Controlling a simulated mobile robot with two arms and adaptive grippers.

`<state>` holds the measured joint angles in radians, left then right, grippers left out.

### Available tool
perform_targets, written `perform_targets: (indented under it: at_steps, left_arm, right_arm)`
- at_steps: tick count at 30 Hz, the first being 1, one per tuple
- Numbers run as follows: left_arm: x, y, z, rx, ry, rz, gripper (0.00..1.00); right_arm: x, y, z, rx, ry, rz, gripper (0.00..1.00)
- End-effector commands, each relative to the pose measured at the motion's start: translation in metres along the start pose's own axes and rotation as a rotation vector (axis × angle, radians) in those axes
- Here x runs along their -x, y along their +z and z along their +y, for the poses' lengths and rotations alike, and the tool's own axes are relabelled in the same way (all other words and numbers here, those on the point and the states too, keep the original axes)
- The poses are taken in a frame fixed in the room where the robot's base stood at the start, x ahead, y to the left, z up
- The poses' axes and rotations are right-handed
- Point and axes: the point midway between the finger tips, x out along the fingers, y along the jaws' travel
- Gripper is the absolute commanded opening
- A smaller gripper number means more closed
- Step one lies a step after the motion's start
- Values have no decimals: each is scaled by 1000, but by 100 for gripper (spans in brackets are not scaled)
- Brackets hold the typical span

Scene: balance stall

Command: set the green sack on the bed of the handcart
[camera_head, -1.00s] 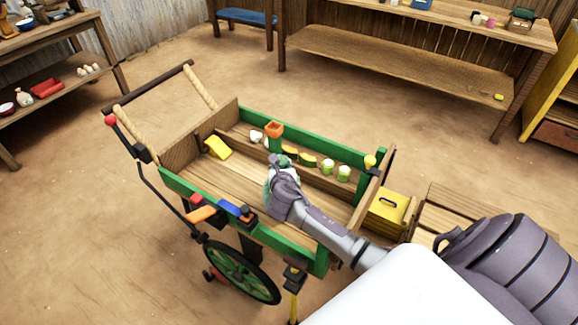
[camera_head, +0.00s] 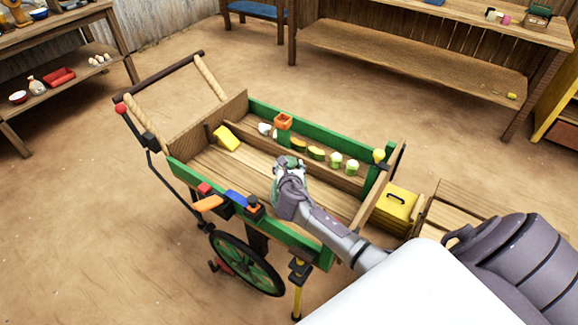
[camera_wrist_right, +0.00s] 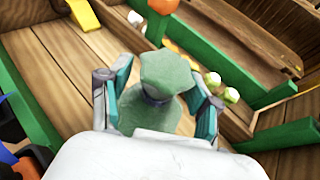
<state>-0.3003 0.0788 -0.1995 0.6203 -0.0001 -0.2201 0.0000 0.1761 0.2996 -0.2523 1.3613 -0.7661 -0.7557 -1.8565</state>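The green sack (camera_wrist_right: 150,112), tied at its neck with a flared top, is between the two fingers of my right gripper (camera_wrist_right: 158,100) in the right wrist view. The fingers appear closed against its sides. In the head view the right gripper (camera_head: 284,172) is over the wooden bed (camera_head: 236,165) of the green-sided handcart (camera_head: 180,146). The sack (camera_head: 276,187) is mostly hidden there behind the gripper. I cannot tell whether its base touches the boards. My left gripper is not in view.
A yellow wedge (camera_head: 227,138) lies at the bed's handle end. Several small items, including an orange-topped post (camera_head: 283,121), line the far side. A yellow box (camera_head: 396,203) stands beyond the right end. Bare boards show around the gripper.

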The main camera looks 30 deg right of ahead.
Motion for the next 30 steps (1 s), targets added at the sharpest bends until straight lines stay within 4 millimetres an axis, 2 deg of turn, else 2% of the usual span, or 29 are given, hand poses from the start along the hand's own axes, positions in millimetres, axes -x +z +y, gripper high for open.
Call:
perform_targets:
  at_steps: [8, 11, 21, 25, 30]
  left_arm:
    - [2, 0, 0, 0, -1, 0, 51]
    - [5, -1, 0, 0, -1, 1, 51]
    - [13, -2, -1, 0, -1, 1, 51]
    - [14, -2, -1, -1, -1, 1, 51]
    - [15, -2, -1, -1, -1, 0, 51]
  right_arm:
    - [5, 1, 0, 1, 1, -1, 63]
    - [18, 1, 0, 2, 1, 0, 63]
    - [89, 0, 0, 1, 2, 0, 63]
    - [108, 0, 0, 0, 1, -1, 63]
    - [119, 0, 0, 0, 0, -1, 63]
